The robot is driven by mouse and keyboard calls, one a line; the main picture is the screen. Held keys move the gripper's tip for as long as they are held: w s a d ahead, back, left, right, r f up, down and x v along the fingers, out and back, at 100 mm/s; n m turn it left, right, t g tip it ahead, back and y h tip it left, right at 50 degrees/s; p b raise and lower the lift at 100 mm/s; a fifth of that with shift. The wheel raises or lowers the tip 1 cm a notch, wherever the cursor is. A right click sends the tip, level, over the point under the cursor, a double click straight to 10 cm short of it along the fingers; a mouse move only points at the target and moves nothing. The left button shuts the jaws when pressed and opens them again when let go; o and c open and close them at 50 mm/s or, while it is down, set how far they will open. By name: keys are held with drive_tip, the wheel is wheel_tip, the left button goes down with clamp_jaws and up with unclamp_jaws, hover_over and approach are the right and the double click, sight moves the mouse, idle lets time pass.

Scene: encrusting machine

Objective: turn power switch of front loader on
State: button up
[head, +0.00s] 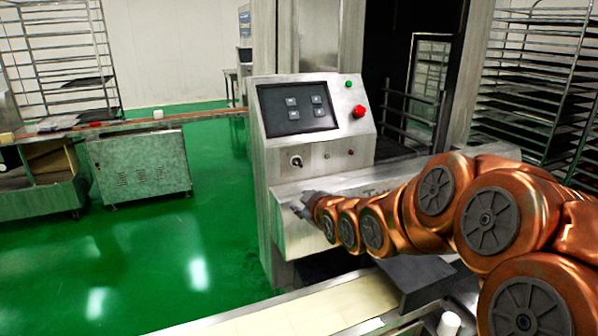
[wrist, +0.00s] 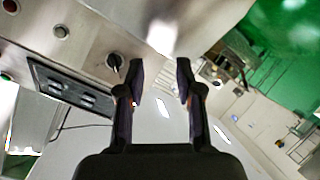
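The power switch, a small dark rotary knob on a round light base (head: 296,160), sits at the lower left of the machine's steel control panel (head: 334,135). In the wrist view the knob (wrist: 115,62) shows just left of the left fingertip, outside the gap between the fingers. My gripper (head: 300,206) is below the knob in the head view, in front of the steel face under the panel. The wrist view shows my gripper (wrist: 160,70) open, with nothing between its fingers. I see no contact with the knob.
The panel also has a dark screen (head: 297,108), a red button (head: 359,111), a green button (head: 348,84) and small buttons beside the knob (head: 327,155). A steel ledge juts out below. A conveyor (head: 310,312) runs in front. Green floor is free at left.

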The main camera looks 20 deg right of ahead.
sight(297, 163)
drive_tip(key=w+d+r+t, duration=0.2)
drive_tip(key=w+d+r+n+t+b, duration=0.1)
drive_tip(key=w+r+t, duration=0.1)
drive_tip(key=shift+d+r+n, duration=0.25)
drive_tip(key=shift+d+n, duration=0.05)
drive_tip(key=shift+d, duration=0.05)
drive_tip(key=w+p, duration=0.1)
drive_tip(key=w, duration=0.5)
drive_tip(key=shift+w+r, duration=0.2)
drive_tip(key=shift+w+f+p, duration=0.15)
drive_tip(key=shift+w+p, duration=0.2)
drive_tip(key=shift+w, duration=0.2)
clamp_jaws()
